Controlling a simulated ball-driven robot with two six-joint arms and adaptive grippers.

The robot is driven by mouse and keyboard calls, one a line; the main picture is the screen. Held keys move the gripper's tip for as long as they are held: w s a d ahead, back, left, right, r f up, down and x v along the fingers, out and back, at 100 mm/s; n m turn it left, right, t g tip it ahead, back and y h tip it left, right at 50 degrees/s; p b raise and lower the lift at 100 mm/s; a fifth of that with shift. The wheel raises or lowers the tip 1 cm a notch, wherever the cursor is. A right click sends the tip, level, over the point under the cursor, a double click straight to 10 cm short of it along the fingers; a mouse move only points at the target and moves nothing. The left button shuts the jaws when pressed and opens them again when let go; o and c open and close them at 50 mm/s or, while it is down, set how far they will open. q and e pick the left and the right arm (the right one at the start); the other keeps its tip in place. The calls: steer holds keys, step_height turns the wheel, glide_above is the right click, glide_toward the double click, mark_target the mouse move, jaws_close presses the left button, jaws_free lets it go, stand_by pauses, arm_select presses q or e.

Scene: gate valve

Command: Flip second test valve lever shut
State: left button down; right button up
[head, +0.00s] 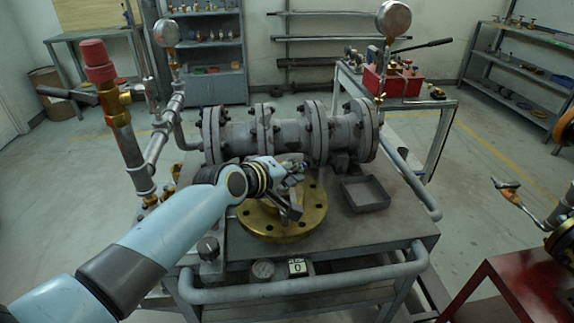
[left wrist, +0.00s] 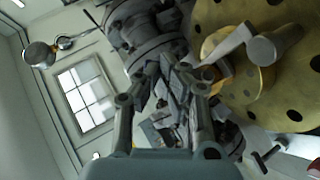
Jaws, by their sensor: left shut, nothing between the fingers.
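My left gripper (head: 298,168) reaches in from the left over the cart, close in front of the grey flanged valve body (head: 290,135). In the left wrist view its fingers (left wrist: 172,78) are together with nothing between them. A grey lever with a round knob (head: 290,207) stands over the brass flange (head: 258,222), just below the gripper. The lever also shows in the left wrist view (left wrist: 272,46), to the right of the fingers and apart from them. Which lever is the second test valve's, I cannot tell. My right gripper is not seen.
A red-capped brass fitting (head: 97,60) with a dark side lever (head: 54,92) rises at the cart's left. An empty grey tray (head: 365,193) lies right of the flange. A gauge (head: 393,18) stands behind. A red bench (head: 515,285) is at lower right.

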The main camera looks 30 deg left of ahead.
arm_select(q)
steer(key=shift+w+d+f, duration=0.15)
steer(key=shift+w+d, duration=0.1)
steer(key=shift+w, duration=0.05)
steer(key=shift+w+d+f, duration=0.65)
steer(key=shift+d+f, duration=0.05)
steer(key=shift+d, duration=0.05)
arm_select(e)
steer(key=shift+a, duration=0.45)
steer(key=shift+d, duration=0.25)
arm_select(q)
steer(key=shift+s+a+f+b, duration=0.4)
steer(key=shift+s+a+b, duration=0.05)
steer(key=shift+a, duration=0.1)
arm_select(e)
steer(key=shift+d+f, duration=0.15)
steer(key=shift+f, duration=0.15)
arm_select(q)
steer(key=shift+r, duration=0.1)
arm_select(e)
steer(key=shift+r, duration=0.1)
